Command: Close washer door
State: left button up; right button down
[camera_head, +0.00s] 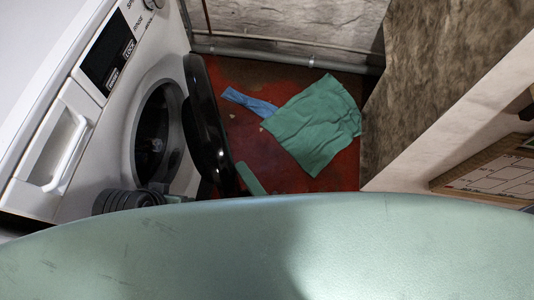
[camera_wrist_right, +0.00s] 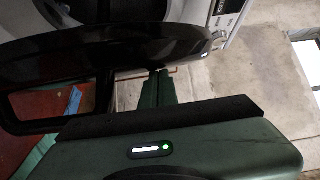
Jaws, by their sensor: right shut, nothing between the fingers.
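The white washer (camera_head: 95,150) stands at the left in the head view, with its round drum opening (camera_head: 153,145) uncovered. Its black-rimmed door (camera_head: 205,120) stands open, swung out to the right of the opening. The door (camera_wrist_right: 110,48) also crosses the upper part of the right wrist view. My right gripper (camera_head: 249,179) shows as a small green piece beside the lower end of the door. In the right wrist view its green fingers (camera_wrist_right: 159,76) are together and empty, with their tips close to the door rim; I cannot tell whether they touch.
A green cloth (camera_head: 315,122) and a blue cloth (camera_head: 249,102) lie on the red floor (camera_head: 250,145) right of the door. A grey pipe (camera_head: 285,55) runs along the back wall. A brown panel (camera_head: 425,75) bounds the right side. My own pale green body covers the bottom.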

aim_at(228, 181)
jog(key=shift+s+a, duration=0.35)
jog(key=shift+a, duration=0.6)
jog(key=shift+s+a, duration=0.3)
jog(key=shift+a, duration=0.6)
